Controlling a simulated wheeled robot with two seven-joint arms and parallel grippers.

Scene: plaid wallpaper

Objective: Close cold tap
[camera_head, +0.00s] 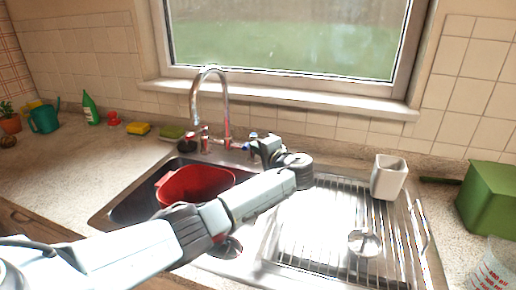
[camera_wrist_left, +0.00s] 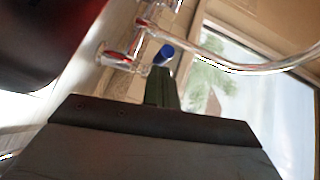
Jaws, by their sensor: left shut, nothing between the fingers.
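The chrome tap (camera_head: 211,75) with a tall curved spout stands behind the sink under the window. Its blue-marked cold handle (camera_head: 253,136) is at the right side of the tap, partly hidden by my left gripper (camera_head: 256,145). In the left wrist view the blue cap (camera_wrist_left: 165,54) of the handle is just beyond the tips of my left gripper (camera_wrist_left: 161,80). The fingers are shut with nothing between them. I cannot tell whether they touch the handle. My right gripper is not in view.
A red basin (camera_head: 204,182) sits in the sink. A wire drying rack (camera_head: 310,235) and a white cup (camera_head: 388,178) are on the right, with a green box (camera_head: 487,200) beyond. A green bottle (camera_head: 90,109) and sponges stand at the back left.

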